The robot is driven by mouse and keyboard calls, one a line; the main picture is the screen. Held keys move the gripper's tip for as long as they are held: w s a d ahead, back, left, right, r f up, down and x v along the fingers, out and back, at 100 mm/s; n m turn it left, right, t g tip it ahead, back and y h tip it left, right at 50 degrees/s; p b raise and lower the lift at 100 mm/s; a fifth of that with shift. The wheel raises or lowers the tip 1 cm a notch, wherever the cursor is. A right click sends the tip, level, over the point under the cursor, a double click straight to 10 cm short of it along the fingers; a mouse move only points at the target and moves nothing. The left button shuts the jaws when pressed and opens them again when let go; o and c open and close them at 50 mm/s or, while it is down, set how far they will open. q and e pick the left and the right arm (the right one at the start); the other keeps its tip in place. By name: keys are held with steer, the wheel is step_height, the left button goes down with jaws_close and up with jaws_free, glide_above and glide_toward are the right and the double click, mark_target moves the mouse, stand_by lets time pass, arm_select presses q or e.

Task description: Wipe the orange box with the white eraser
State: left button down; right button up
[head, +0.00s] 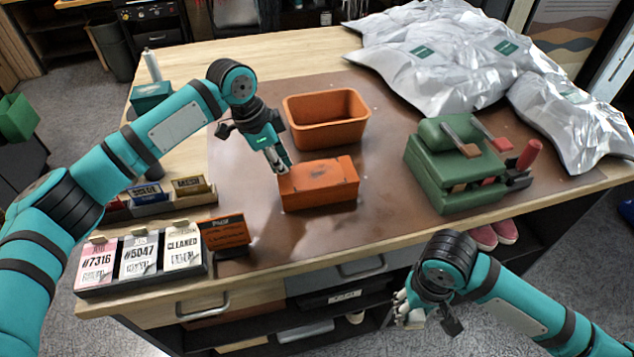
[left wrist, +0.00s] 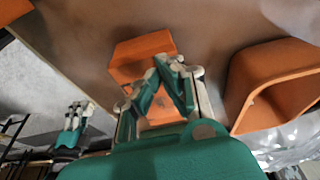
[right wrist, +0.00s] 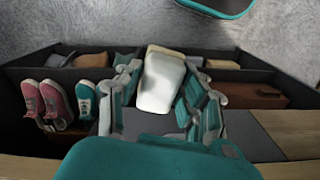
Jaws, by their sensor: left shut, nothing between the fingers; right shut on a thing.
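The orange box (head: 318,187) is a low block on the brown mat, near the table's front edge. It also shows behind the fingers in the left wrist view (left wrist: 135,62). My left gripper (head: 281,166) is shut and empty, its fingertips at the box's back left corner; I cannot tell if they touch. My right gripper (head: 408,318) is in front of the table, low by the shelves. It is shut on the white eraser (right wrist: 162,82), a pale rounded block between its fingers in the right wrist view. The eraser is hard to make out in the head view.
An open orange bin (head: 327,119) stands behind the box. A green toolbox-like block (head: 455,168) with brushes is on the right, silvery bags (head: 440,55) at the back right. Label cards (head: 140,262) line the front left. Pink shoes (right wrist: 55,105) sit on the shelf below.

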arm_select(q)
steer(key=shift+f, duration=0.3)
